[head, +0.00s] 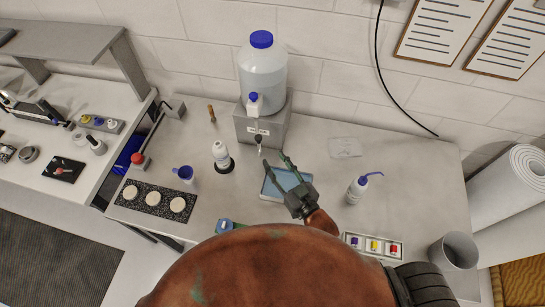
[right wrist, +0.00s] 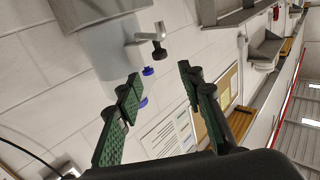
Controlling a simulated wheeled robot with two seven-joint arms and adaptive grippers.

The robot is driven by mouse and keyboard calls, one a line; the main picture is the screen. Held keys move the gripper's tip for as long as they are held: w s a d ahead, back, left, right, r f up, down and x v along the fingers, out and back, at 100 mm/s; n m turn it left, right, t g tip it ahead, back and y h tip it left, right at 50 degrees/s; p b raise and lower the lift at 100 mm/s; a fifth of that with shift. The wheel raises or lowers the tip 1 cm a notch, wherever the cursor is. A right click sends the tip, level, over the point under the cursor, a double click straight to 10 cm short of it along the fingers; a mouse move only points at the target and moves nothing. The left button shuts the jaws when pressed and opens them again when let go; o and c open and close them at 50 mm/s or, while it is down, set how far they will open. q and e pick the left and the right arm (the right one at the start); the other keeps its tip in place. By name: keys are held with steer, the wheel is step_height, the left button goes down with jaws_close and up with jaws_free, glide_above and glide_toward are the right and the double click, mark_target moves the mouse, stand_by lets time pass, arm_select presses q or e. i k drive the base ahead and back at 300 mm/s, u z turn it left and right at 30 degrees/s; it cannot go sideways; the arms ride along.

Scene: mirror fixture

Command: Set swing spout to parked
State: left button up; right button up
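A small spout-like tap with a dark knob (head: 258,139) is on the front of a grey stand (head: 276,127) under a large blue-capped jug (head: 263,68). In the right wrist view, the dark knob (right wrist: 159,52) and its pale stem show beyond my fingers. Which way the spout is turned is too small to tell. My right gripper (head: 275,161) is open and empty, just in front of the stand and above a blue tray (head: 270,190). Its green fingers also show spread in the right wrist view (right wrist: 160,84), apart from the knob. My left gripper is not in view.
A white bottle (head: 220,153) stands left of the tray, and a wash bottle (head: 356,191) right of it. A blue cup (head: 184,173) and a dark mat (head: 131,207) with white discs are further left. A red-ended fixture (head: 139,159) stands near the left edge.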

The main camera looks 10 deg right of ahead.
mark_target(257, 132)
steer(key=k, duration=1.5)
